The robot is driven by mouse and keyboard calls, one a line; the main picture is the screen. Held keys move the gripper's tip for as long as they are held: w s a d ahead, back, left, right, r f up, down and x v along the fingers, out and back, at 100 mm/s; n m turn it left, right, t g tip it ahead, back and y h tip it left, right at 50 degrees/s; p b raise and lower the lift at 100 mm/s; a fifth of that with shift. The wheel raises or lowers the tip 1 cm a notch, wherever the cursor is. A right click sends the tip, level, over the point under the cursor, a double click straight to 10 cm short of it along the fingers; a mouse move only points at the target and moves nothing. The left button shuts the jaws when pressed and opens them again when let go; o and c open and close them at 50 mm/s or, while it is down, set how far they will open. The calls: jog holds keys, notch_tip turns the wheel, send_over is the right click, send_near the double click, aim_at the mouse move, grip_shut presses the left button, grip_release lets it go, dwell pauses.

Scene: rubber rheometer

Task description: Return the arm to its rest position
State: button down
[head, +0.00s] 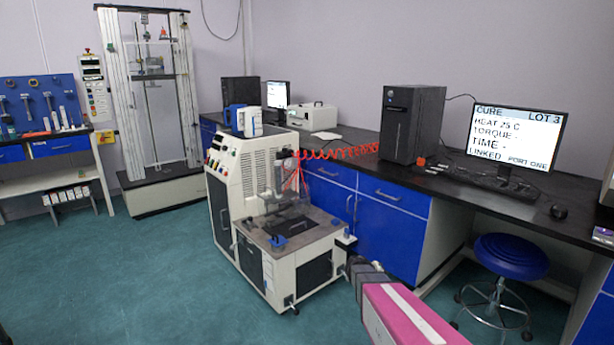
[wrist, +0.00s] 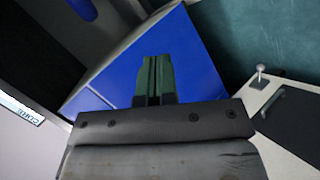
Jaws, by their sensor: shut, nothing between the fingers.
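My gripper (wrist: 155,80) shows in the wrist view with its two dark green fingers together and nothing between them. Behind the fingers is a blue cabinet front. In the head view my pink and grey arm reaches in from the bottom right, its far end close to the right side of the white rheometer (head: 228,165). I cannot tell from this view whether it touches the machine. The rheometer stands on the floor, with a brown-grey work deck at its front. A pale machine surface with a small knob (wrist: 261,69) shows at the right of the wrist view.
A black bench (head: 450,178) with blue cabinets (head: 392,235) runs behind and right of my arm. It bears a computer tower (head: 411,122) and a monitor (head: 517,133). A blue stool (head: 510,257) stands at the right. Open green floor (head: 110,275) lies left.

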jog(key=s+a+r+g+y, duration=0.1)
jog(key=s+a+r+y, duration=0.1)
jog(key=s, duration=0.5)
jog(key=s+a+r+m+g+y, duration=0.1)
jog(key=s+a+r+y, duration=0.2)
jog(key=s+a, duration=0.3)
jog(key=s+a+r+g+y, duration=0.2)
jog(key=s+a+r+y, duration=0.1)
jog(key=s, duration=0.5)
jog(key=shift+a+r+y, duration=0.2)
jog(key=shift+a+y, duration=0.6)
jog(key=shift+y, duration=0.3)
